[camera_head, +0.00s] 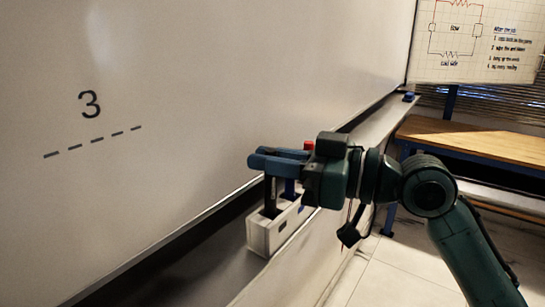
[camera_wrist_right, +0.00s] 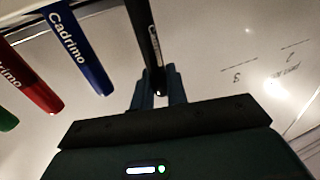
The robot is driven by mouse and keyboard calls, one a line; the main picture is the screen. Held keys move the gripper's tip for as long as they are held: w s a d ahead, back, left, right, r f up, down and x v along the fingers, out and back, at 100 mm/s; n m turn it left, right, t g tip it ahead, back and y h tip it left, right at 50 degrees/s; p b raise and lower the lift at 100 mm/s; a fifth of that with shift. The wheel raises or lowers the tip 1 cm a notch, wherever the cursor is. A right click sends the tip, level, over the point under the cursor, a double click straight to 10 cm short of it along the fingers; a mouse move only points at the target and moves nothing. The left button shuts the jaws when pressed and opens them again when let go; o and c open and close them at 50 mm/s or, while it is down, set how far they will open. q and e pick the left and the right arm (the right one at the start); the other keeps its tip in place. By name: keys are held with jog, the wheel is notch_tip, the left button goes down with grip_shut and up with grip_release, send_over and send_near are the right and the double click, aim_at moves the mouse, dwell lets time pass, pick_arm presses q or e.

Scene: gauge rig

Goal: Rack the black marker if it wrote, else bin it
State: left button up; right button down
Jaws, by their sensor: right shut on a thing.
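My right gripper (camera_head: 262,163) is shut on the black marker (camera_head: 270,196), which stands upright below its fingers. In the right wrist view the black marker (camera_wrist_right: 150,45) sits between the fingertips (camera_wrist_right: 158,92). Its lower end meets the near slot of the white rack (camera_head: 262,237); how deep it sits I cannot tell. The whiteboard (camera_head: 170,190) carries a "3" (camera_head: 90,104) above a dashed dark line (camera_head: 92,141). I see no solid stroke there. My left gripper is out of view. I see no bin.
A blue marker (camera_wrist_right: 78,50), a red marker (camera_wrist_right: 30,80) and a green marker (camera_wrist_right: 6,120) are beside the black one in the right wrist view. A small blue object (camera_head: 408,96) lies on the ledge's far end. A wooden bench (camera_head: 480,142) stands at the right.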

jog(key=c, duration=0.7)
grip_release()
jog(key=shift+c, duration=0.2)
